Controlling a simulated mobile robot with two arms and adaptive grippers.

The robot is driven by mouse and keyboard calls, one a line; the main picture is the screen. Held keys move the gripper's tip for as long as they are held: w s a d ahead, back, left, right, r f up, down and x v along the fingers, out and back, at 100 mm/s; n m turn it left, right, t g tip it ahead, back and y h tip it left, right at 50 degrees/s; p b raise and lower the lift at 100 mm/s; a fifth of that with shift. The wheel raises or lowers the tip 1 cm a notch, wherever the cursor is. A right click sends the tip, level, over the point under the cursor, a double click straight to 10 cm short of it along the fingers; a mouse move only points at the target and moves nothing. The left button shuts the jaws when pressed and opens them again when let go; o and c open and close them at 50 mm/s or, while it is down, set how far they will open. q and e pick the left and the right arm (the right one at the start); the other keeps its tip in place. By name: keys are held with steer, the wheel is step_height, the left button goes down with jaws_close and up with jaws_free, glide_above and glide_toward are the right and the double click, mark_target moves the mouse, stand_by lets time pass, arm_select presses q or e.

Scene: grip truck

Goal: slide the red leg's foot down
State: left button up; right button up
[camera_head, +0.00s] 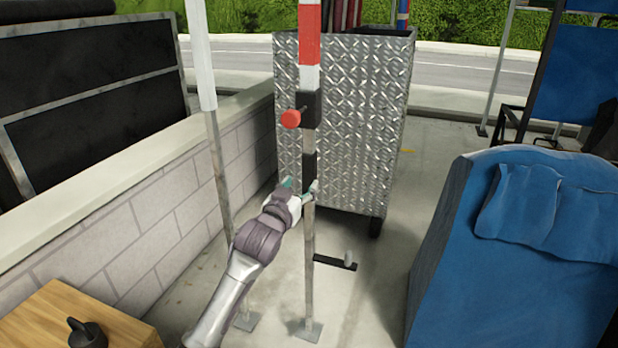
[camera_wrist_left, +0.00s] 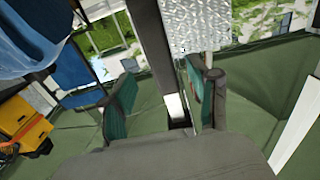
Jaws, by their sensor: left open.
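The red leg (camera_head: 310,40) stands upright, with red and white bands at its top. A black clamp (camera_head: 310,108) with a red knob (camera_head: 290,118) sits on it. Below, a grey inner bar (camera_head: 309,250) runs down to a flat foot plate (camera_head: 308,331) on the ground. My left gripper (camera_head: 301,187) is open at the bar, just below a lower black collar (camera_head: 309,168). In the left wrist view the leg (camera_wrist_left: 150,45) passes between the open green-padded fingers of the gripper (camera_wrist_left: 158,103); contact is unclear. My right gripper is not in view.
A metal diamond-plate cart (camera_head: 350,130) stands behind the leg. A white-topped pole (camera_head: 202,60) stands close on the left, before a block wall (camera_head: 130,205). A blue padded block (camera_head: 540,250) is at right, a wooden box (camera_head: 60,310) at lower left.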

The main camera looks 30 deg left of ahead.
mark_target(307, 176)
arm_select(q)
steer(key=x, duration=0.6)
steer(key=shift+w+b, duration=0.35)
steer(key=shift+b, duration=0.05)
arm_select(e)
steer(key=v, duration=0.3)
arm_select(q)
jaws_close()
